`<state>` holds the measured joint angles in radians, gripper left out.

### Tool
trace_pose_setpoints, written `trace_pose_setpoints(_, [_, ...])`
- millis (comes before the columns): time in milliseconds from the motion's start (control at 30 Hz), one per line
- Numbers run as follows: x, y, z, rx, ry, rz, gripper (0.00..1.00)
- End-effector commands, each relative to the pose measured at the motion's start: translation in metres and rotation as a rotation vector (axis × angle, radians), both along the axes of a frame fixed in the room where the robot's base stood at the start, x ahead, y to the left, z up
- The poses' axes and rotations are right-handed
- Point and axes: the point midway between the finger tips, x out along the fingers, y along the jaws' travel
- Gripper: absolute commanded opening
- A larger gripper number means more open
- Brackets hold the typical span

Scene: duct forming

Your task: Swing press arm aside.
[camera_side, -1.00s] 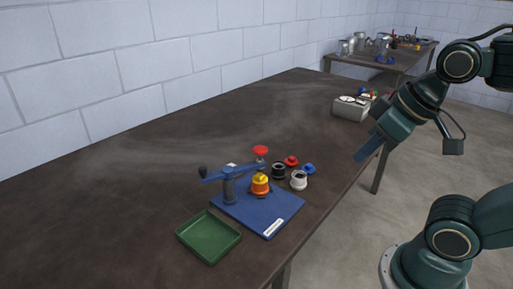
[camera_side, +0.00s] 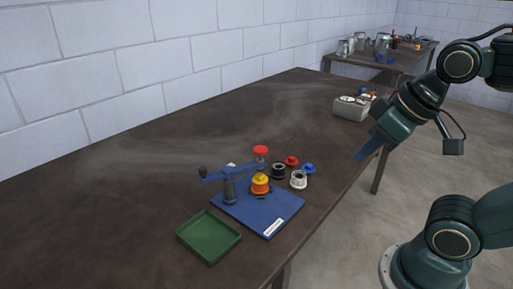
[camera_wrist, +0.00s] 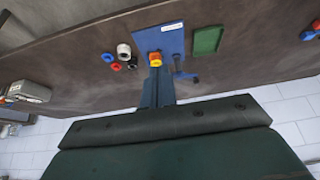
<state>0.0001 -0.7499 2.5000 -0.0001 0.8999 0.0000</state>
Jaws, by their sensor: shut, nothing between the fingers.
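The blue press arm (camera_side: 236,172) sits on a post on the blue base plate (camera_side: 284,205). It has a dark ball knob at its left end, and its right end reaches over the yellow and orange part (camera_side: 260,184). A red knob (camera_side: 260,150) stands above that part. The press also shows in the wrist view, with its blue plate (camera_wrist: 150,42), the yellow and orange part (camera_wrist: 155,59) and the dark knobbed arm (camera_wrist: 181,74). My gripper (camera_side: 366,152) is shut and empty, right of and well apart from the press, near the table's edge.
A green tray (camera_side: 183,237) lies in front of the plate. Black (camera_side: 278,170), white (camera_side: 299,180), red (camera_side: 291,161) and blue (camera_side: 309,169) parts stand right of the press. A grey box (camera_side: 350,108) is farther back.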

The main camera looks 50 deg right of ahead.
Motion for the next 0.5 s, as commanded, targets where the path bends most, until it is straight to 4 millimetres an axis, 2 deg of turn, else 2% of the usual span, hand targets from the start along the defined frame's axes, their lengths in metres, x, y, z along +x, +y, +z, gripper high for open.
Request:
trace_pose_setpoints(467, [0.0000, 0.0000, 0.0000, 0.000, 0.000, 0.000, 0.00])
trace_pose_setpoints(500, [0.0000, 0.0000, 0.0000, 0.000, 0.000, 0.000, 0.04])
